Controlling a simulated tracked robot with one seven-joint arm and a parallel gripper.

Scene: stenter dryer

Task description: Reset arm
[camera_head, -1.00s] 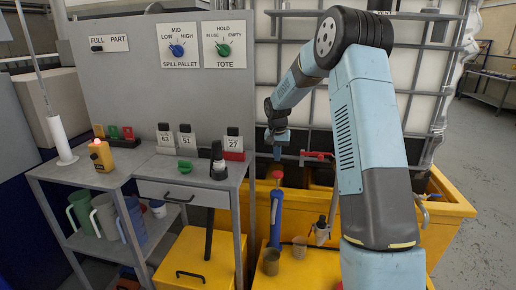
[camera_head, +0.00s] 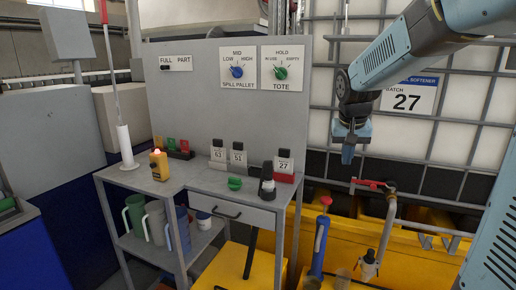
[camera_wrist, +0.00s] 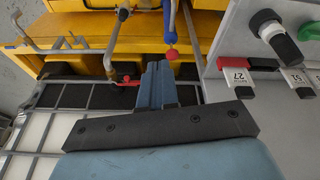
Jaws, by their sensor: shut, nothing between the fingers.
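My gripper (camera_head: 347,153) hangs at the end of my blue arm in front of the white caged tote (camera_head: 330,75). It points down, with its fingers shut together and empty. In the wrist view the shut fingers (camera_wrist: 157,82) reach toward the yellow pallet. The red-handled valve (camera_head: 372,184) is just below and right of the gripper in the head view, apart from it. A label reading batch 27 (camera_head: 407,97) is on the tote behind my arm.
A grey bench (camera_head: 200,180) holds tags, a green knob (camera_head: 234,183) and a yellow device with a lit top (camera_head: 159,165). A panel with two dials (camera_head: 237,72) stands behind. A yellow spill pallet (camera_head: 345,242) and a blue tube with red top (camera_head: 320,240) are below right.

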